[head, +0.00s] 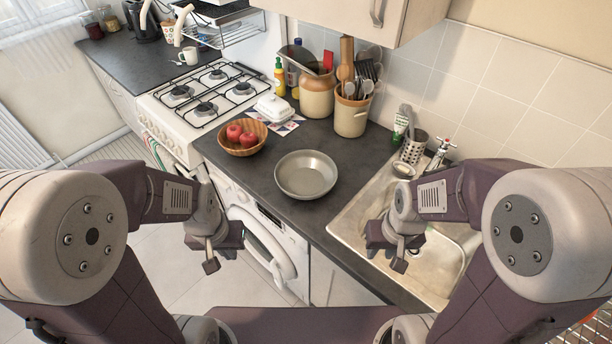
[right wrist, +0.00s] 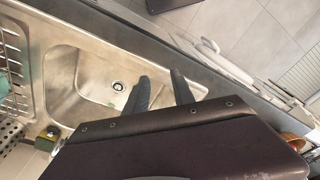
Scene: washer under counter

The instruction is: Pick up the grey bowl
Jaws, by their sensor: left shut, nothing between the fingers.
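The grey bowl (head: 306,174) sits upright and empty on the dark counter, between the wooden fruit bowl and the sink, in the middle of the head view. My left gripper (head: 210,266) is shut and empty, low in front of the washer, left of the bowl and nearer to me. My right gripper (head: 399,265) is in front of the sink, right of the bowl and nearer to me. In the right wrist view its two fingers (right wrist: 160,76) stand apart with nothing between them. The bowl cannot be made out in that view.
A wooden bowl (head: 243,137) with red fruit stands left of the grey bowl, with a white butter dish (head: 274,108) behind. Utensil crocks (head: 351,112) stand at the wall. The sink (head: 440,262) is at right, the gas stove (head: 200,98) at left.

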